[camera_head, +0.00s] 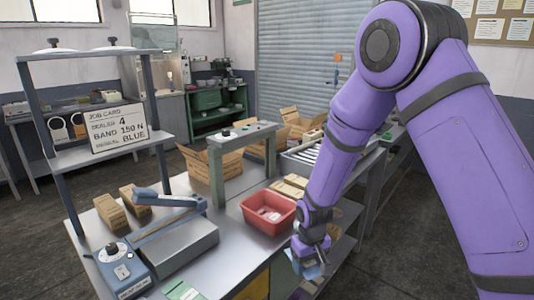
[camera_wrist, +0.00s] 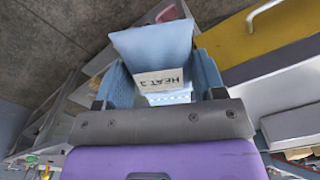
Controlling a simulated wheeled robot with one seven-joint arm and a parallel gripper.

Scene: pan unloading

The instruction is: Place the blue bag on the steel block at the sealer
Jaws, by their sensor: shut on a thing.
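The blue bag (camera_wrist: 152,42) is in my gripper (camera_wrist: 163,80), between two blue fingers in the wrist view. A white label on it appears to read HEAT 2, upside down. In the head view my gripper (camera_head: 310,256) is low at the bench's right front edge, and the bag (camera_head: 312,271) shows only as a small pale blue patch below it. The sealer (camera_head: 122,266) has a blue control box with a dial and a blue lever arm. The grey steel block (camera_head: 178,246) lies beside it on the bench, its top bare, well left of my gripper.
A red bin (camera_head: 268,224) with pale packets stands between the block and my gripper. A grey raised stand (camera_head: 243,132) and cardboard boxes (camera_head: 208,161) are behind. A job card (camera_head: 118,130) sits on the left shelf. A green card (camera_head: 184,291) lies at the front.

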